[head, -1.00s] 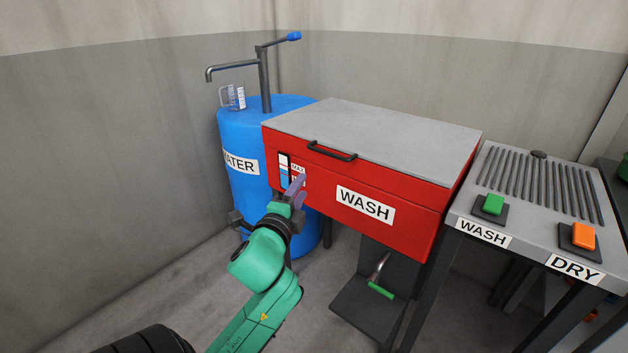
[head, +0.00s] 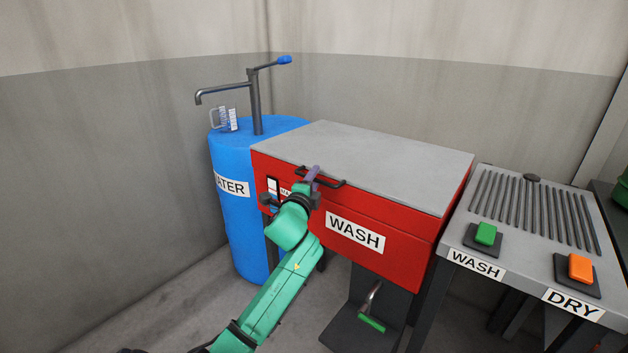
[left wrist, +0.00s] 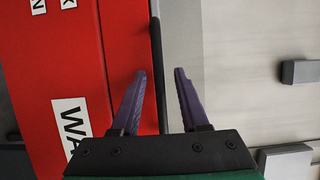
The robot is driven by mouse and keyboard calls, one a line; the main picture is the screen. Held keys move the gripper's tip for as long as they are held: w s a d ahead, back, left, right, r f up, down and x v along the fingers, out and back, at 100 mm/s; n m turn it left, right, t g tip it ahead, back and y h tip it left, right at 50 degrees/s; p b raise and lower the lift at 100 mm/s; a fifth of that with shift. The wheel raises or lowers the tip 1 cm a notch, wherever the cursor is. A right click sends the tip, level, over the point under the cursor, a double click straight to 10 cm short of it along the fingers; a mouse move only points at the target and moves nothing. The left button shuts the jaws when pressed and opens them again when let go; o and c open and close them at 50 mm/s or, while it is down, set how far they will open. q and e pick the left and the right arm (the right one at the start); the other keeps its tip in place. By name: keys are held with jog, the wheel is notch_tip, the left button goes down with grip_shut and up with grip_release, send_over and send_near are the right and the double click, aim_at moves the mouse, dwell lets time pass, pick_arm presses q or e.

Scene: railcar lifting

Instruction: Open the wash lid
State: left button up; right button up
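The wash lid (head: 390,165) is the flat grey top of the red wash box (head: 400,250), and it lies shut. Its dark bar handle (head: 331,184) is on the front edge; in the left wrist view the handle (left wrist: 156,60) shows as a dark bar ahead of the gap between my fingers. My left gripper (head: 312,176) is at the left part of the handle, partly covering it. In the left wrist view my purple fingers (left wrist: 161,75) are apart, with nothing clamped between them. I cannot tell whether they touch the handle. My right gripper is out of view.
A blue water barrel (head: 235,215) with a tap (head: 256,105) and a clear jug (head: 228,120) stands left of the box. A ribbed drying table (head: 535,210) with a green button (head: 486,233) and an orange button (head: 580,267) is at the right.

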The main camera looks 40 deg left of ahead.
pick_arm(q)
grip_shut()
dwell(1.3)
